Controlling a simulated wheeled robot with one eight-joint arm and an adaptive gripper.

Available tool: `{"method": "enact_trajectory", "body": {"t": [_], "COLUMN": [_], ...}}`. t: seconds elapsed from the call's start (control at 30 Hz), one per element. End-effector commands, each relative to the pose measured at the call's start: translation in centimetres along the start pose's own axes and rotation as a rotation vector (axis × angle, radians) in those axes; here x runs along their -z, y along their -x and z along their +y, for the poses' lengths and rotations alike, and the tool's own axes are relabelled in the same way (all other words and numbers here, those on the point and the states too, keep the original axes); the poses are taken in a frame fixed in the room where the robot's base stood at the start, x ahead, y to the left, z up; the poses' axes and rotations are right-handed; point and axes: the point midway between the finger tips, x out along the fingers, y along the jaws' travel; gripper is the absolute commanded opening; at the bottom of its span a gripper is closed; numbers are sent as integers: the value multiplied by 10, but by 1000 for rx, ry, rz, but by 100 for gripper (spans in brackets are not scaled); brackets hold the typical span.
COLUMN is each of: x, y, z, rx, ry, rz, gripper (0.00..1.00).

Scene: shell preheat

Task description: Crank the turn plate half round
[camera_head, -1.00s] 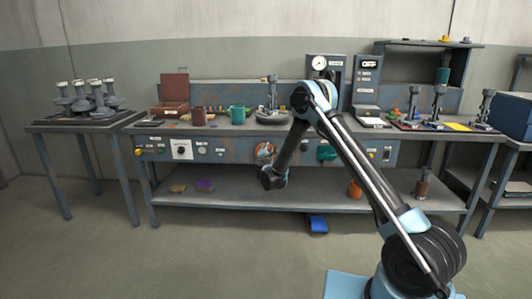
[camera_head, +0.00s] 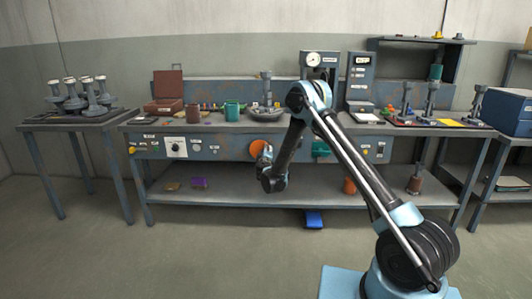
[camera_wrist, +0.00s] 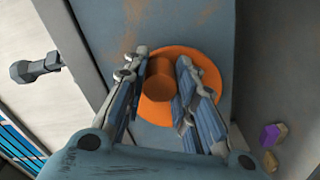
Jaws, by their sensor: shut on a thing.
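The turn plate (camera_head: 252,111) is a round grey disc on the bench top, with a tall grey metal piece standing on it. Below it, on the bench front, is the orange crank disc (camera_head: 258,146). In the wrist view the orange disc (camera_wrist: 210,72) has a round orange knob (camera_wrist: 158,82) off its middle. My gripper (camera_wrist: 160,66) has its fingers on both sides of the knob and is shut on it. In the head view my gripper (camera_head: 264,158) is in front of the disc and hides its lower part.
A green mug (camera_head: 232,111), a brown box (camera_head: 164,105) and a gauge unit (camera_head: 320,68) stand on the bench. A lower shelf (camera_head: 225,190) runs beneath, with a purple block (camera_head: 199,183). A dark knob (camera_wrist: 35,68) sticks out left in the wrist view.

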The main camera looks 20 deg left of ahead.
Motion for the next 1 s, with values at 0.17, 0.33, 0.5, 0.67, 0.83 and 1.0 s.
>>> {"method": "enact_trajectory", "body": {"t": [0.17, 0.33, 0.5, 0.67, 0.83, 1.0], "x": [-6, -8, -10, -10, -11, -11], "y": [-1, -1, -1, -1, -1, -1], "z": [-4, -7, -9, -11, -11, -12], "rx": [-2, -3, -3, -3, -3, -2], "ry": [-138, -240, -307, -340, -353, -353], "rz": [-4, -4, -4, -4, -5, -4], "gripper": [1, 1, 1, 2, 2, 2]}}
